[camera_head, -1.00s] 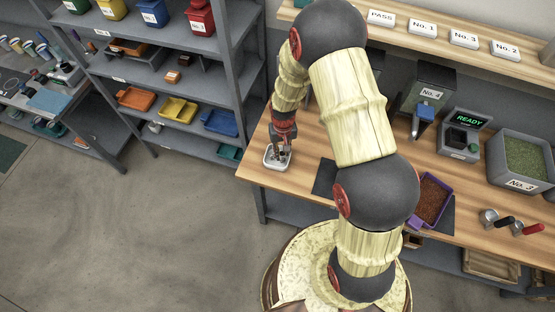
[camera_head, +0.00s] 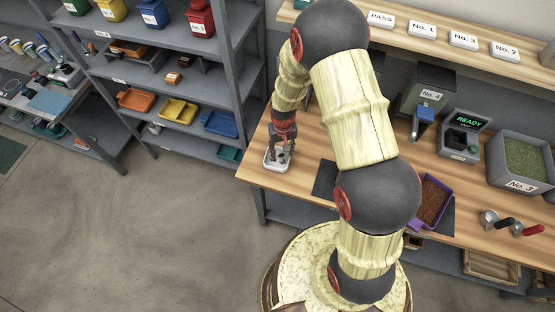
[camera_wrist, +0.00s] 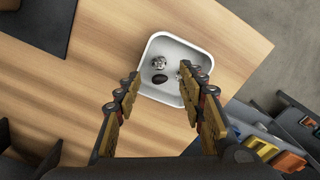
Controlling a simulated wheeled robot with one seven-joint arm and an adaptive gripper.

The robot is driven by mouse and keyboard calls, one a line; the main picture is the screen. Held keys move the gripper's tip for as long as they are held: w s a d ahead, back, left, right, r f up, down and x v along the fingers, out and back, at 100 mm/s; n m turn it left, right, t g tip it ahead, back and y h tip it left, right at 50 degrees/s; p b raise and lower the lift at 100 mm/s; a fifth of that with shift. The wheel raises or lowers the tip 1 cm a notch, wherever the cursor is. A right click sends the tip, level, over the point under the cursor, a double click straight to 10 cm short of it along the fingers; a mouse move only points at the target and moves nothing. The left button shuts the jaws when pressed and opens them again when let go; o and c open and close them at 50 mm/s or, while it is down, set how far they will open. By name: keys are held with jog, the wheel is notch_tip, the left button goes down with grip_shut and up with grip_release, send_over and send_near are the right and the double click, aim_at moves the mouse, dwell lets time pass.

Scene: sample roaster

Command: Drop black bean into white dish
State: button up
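The white dish (camera_wrist: 203,54) is a rounded square with a raised rim and sits near the end of the wooden bench; it also shows in the head view (camera_head: 269,168). A black bean (camera_wrist: 159,79) lies inside it, beside a small silvery piece (camera_wrist: 158,62). Another light piece (camera_wrist: 180,75) is partly hidden by the right finger. My gripper (camera_wrist: 160,84) is open above the dish, its fingers wide apart with nothing between them. In the head view my gripper (camera_head: 279,153) hides part of the dish.
A dark mat (camera_head: 324,179) lies on the bench right of the dish. A purple tray of brown material (camera_head: 431,203) and a READY display unit (camera_head: 463,135) are farther right. A grey shelf with coloured trays (camera_head: 176,109) stands left, across a floor gap.

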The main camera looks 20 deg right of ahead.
notch_tip(320, 180, up, 11)
dwell(0.4)
jog(key=shift+r, duration=0.1)
jog(key=s+r+t+b, duration=0.2)
jog(key=s+r+b, duration=0.5)
jog(key=s, duration=0.4)
jog(key=s+r+n+t+b, duration=0.1)
jog(key=s+r+t+b, duration=0.2)
jog(key=s+r+b, duration=0.4)
jog(key=s+r, duration=0.3)
jog(key=shift+s+t, duration=0.3)
jog(key=shift+s, duration=0.05)
jog(key=shift+c, duration=0.2)
